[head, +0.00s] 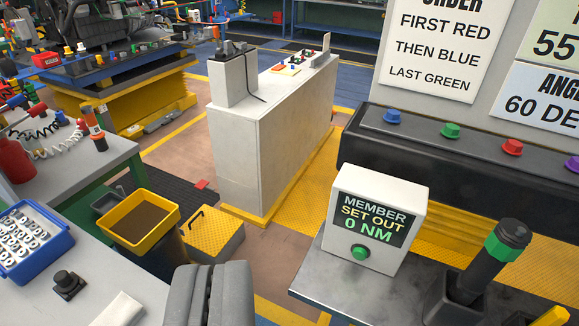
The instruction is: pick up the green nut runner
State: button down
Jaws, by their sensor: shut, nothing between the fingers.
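The green nut runner (497,247) is at the lower right in the head view. It is a black, tilted tool with a green band near its top. Its lower end sits in a black holder (446,304) on a grey metal table (335,284), and the holder hides that end. My gripper (212,274) is at the bottom centre, shut and empty. It is well to the left of the nut runner in the picture and apart from it.
A white display box (374,218) reading "MEMBER SET OUT 0 NM" stands left of the nut runner. Behind are a dark ledge (470,166) with coloured knobs and an order sign (437,45).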

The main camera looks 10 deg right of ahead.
aim_at(508, 240)
jog(key=z, duration=1.35)
jog(key=k, duration=1.3)
jog(key=u, duration=0.25)
jog(key=i, duration=1)
jog(key=z, duration=0.05)
